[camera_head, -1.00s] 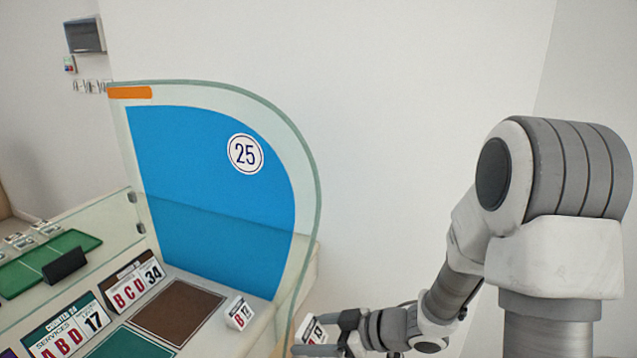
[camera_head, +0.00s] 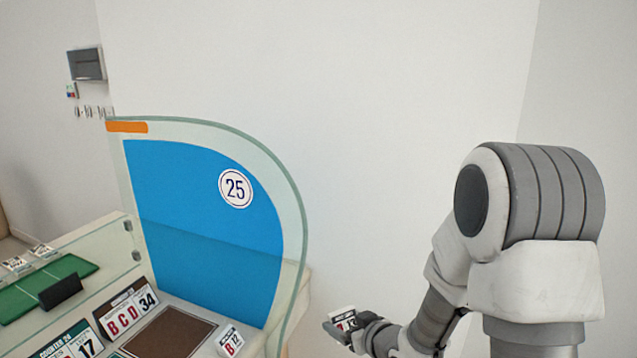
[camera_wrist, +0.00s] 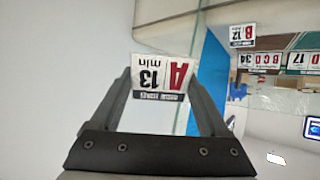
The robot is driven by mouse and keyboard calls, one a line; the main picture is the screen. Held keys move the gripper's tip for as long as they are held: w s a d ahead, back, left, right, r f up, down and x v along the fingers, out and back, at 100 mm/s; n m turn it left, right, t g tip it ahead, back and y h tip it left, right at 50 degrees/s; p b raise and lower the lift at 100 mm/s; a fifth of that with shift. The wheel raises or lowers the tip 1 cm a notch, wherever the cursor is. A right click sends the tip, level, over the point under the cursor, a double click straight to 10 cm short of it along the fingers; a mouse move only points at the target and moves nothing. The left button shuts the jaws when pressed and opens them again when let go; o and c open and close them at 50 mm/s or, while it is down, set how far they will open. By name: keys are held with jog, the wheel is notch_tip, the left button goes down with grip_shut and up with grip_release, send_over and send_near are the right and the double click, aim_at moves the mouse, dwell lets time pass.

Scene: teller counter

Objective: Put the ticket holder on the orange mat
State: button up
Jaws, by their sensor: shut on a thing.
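My gripper (camera_head: 343,322) is shut on a small white ticket holder (camera_head: 345,314), held in the air to the right of the glass divider, clear of the counter. In the wrist view the ticket holder (camera_wrist: 160,76) sits between both fingertips and appears upside down, with a red A, a 13 and "min". My gripper's fingers (camera_wrist: 160,85) touch its two sides. I see no orange mat in either view now; only an orange strip (camera_head: 127,127) shows, at the top of the divider.
The glass divider (camera_head: 293,200) with a blue panel (camera_head: 205,220) stands between my gripper and the counter. Beyond it are a brown mat (camera_head: 170,335), a B 12 ticket holder (camera_head: 230,342), a BCD 34 sign (camera_head: 126,310), another sign (camera_head: 72,345) and a green mat (camera_head: 82,266).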

jog(key=d+m+t+h+p, duration=0.1)
jog(key=d+m+h+p, duration=0.1)
jog(key=d+m+h, duration=0.3)
jog(key=d, duration=0.3)
jog(key=shift+w+h, duration=0.3)
jog(key=shift+w, duration=0.05)
